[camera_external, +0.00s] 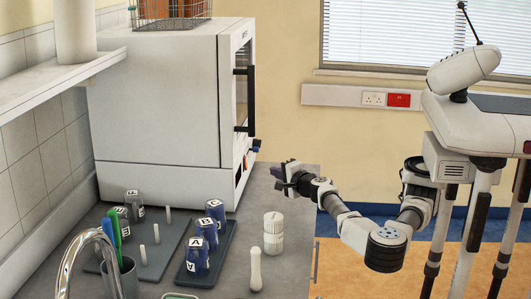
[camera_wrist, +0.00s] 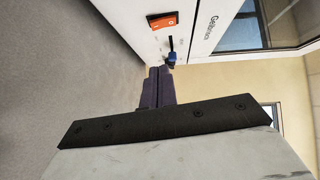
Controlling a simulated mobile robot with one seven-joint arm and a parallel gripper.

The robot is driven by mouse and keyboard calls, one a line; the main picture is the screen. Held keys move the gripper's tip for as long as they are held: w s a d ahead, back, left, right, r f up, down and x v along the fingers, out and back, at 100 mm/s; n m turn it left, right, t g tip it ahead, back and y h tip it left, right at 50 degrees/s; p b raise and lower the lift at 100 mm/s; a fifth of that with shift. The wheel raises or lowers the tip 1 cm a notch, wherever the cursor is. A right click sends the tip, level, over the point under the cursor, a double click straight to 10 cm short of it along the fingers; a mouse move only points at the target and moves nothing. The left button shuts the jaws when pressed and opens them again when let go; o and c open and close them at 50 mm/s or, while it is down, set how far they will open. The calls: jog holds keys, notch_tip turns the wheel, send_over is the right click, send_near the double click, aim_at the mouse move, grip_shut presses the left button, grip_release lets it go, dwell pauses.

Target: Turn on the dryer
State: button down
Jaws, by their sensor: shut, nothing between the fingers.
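The dryer (camera_external: 160,95) is a large white box with a dark-handled glass door, standing on the grey counter against the wall. Its orange-red rocker switch (camera_wrist: 165,20) shows at the top of the wrist view, on the white lower front panel. A blue knob (camera_wrist: 173,57) sits beside the switch, below the door. My gripper (camera_external: 277,178) is in front of the dryer's lower front, to its right in the external view. In the wrist view my gripper's fingers (camera_wrist: 160,73) are shut together and empty. Their tips appear close to the blue knob; I cannot tell whether they touch it.
Racks with labelled blue (camera_external: 197,256) and grey bottles stand on the counter. White stacked jars (camera_external: 273,233) and a white pestle-like piece (camera_external: 255,268) stand near the counter's right edge. A curved tap (camera_external: 75,255) is at front left. A wire basket (camera_external: 172,14) sits on the dryer.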

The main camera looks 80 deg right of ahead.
aim_at(245, 164)
jog(key=w+d, duration=0.1)
jog(key=w, duration=0.1)
jog(key=w+d+p, duration=0.1)
jog(key=w, duration=0.1)
jog(key=w+d, duration=0.1)
jog(key=w, duration=0.1)
jog(key=shift+w+d+f+p, duration=0.3)
jog(key=shift+w+f+p, duration=0.05)
jog(key=shift+f, duration=0.05)
jog(key=shift+w+f, duration=0.1)
jog(key=shift+w, duration=0.35)
jog(key=shift+f, duration=0.15)
